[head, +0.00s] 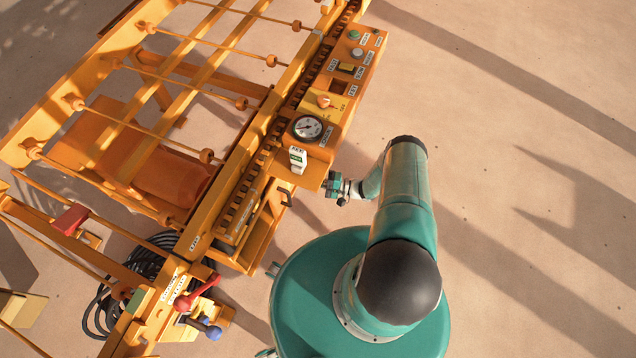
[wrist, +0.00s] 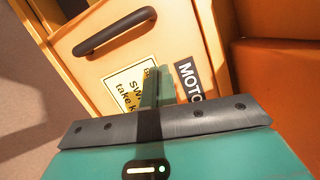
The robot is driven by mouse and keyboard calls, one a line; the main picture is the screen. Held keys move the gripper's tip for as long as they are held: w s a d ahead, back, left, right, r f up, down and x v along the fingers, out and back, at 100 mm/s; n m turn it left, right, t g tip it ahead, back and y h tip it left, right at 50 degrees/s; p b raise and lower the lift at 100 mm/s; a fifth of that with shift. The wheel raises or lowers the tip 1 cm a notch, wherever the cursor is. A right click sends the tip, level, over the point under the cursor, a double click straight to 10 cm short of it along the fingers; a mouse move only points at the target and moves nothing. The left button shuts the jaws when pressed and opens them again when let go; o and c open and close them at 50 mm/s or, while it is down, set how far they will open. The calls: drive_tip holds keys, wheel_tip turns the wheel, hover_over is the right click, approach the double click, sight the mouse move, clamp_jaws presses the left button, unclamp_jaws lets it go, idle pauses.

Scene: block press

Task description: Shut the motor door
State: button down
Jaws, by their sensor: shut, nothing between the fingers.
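The motor door (wrist: 165,50) is a light orange panel filling the upper middle of the wrist view. It carries a black bar handle (wrist: 115,30), a yellow warning label (wrist: 128,88) and a black label starting "MOTO" (wrist: 187,82). Its right edge shows against darker orange surfaces; I cannot tell how far it stands open. My gripper (wrist: 158,78) is shut and empty, in front of the labels; contact is unclear. In the head view my gripper (head: 332,186) is just right of the press, near a dark handle (head: 286,196) below the gauge panel.
The orange press frame with rods fills the left of the head view. Sandy floor at right is clear.

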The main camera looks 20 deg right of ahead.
sight(279, 186)
drive_tip(key=a, duration=0.6)
drive_tip(key=shift+w+r, duration=0.15)
drive_tip(key=shift+r, duration=0.25)
drive_tip(key=shift+s+a, duration=0.2)
drive_tip(key=shift+s, duration=0.05)
drive_tip(key=shift+s+a+r, duration=0.1)
drive_tip(key=shift+s+a, duration=0.05)
drive_tip(key=shift+s+a, duration=0.1)
